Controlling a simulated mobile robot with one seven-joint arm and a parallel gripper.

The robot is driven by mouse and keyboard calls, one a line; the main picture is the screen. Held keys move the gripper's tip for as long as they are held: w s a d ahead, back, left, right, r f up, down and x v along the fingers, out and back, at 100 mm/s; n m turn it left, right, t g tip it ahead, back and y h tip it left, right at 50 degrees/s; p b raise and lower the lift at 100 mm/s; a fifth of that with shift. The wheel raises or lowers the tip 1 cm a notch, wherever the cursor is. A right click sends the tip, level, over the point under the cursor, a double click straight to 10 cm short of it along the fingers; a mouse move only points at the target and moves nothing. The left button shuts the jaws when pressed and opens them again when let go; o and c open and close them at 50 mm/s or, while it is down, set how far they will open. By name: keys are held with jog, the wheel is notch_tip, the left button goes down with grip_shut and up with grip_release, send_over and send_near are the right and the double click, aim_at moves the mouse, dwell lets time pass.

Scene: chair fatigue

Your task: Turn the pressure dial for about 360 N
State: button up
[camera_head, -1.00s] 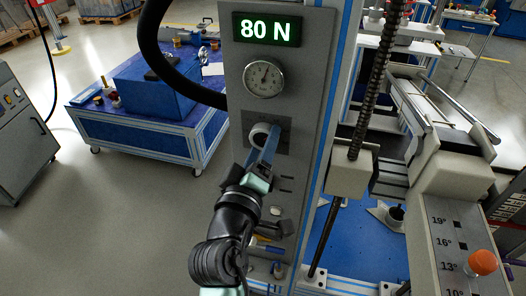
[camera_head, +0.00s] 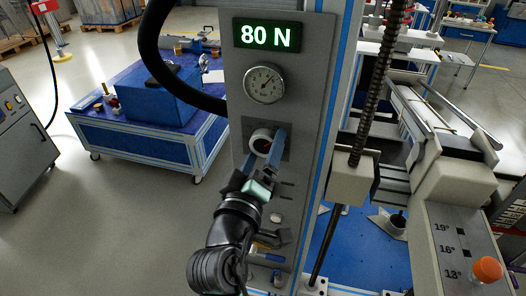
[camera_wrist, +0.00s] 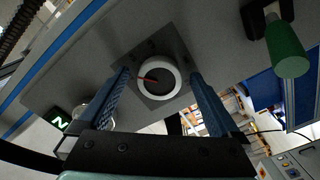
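The pressure dial (camera_head: 261,141) is a round knob with a white rim on the grey panel. In the wrist view the dial (camera_wrist: 157,79) has a dark face and a red pointer aimed to the left. My gripper (camera_head: 264,151) is in front of it, with blue fingers. In the wrist view the fingers of my gripper (camera_wrist: 160,82) stand apart on either side of the dial, with gaps showing. The green display (camera_head: 267,34) reads 80 N. A round gauge (camera_head: 264,84) with a needle sits between display and dial.
A thick black hose (camera_head: 152,50) curves left of the panel. A threaded rod (camera_head: 378,85) stands to the right. An orange knob (camera_head: 487,269) is at the lower right. A green handle (camera_wrist: 288,55) sticks out near the dial in the wrist view.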

jog(key=b+v, duration=0.1)
jog(key=v, duration=1.2)
jog(key=shift+b, duration=0.4)
jog(key=shift+w, duration=0.1)
notch_tip(320, 180, up, 20)
jog(key=w+d+m+t+y, duration=0.1)
jog(key=w+d+m+t, duration=0.15)
jog(key=m+t, duration=0.25)
jog(key=s+r+t+y+p, duration=0.1)
jog(key=r+p, duration=0.3)
jog(key=r, duration=0.5)
jog(key=s+r+m+t+y+p, duration=0.1)
jog(key=s+r+t+p, duration=0.1)
jog(key=r, duration=0.8)
jog(key=s+r+m+t+y+p, duration=0.1)
jog(key=s+r+t+p, duration=0.1)
jog(key=r+p, duration=0.4)
notch_tip(320, 180, up, 4)
jog(key=shift+s+d+f+y, duration=0.1)
jog(key=shift+s+d+y, duration=0.2)
jog(key=shift+s, duration=0.6)
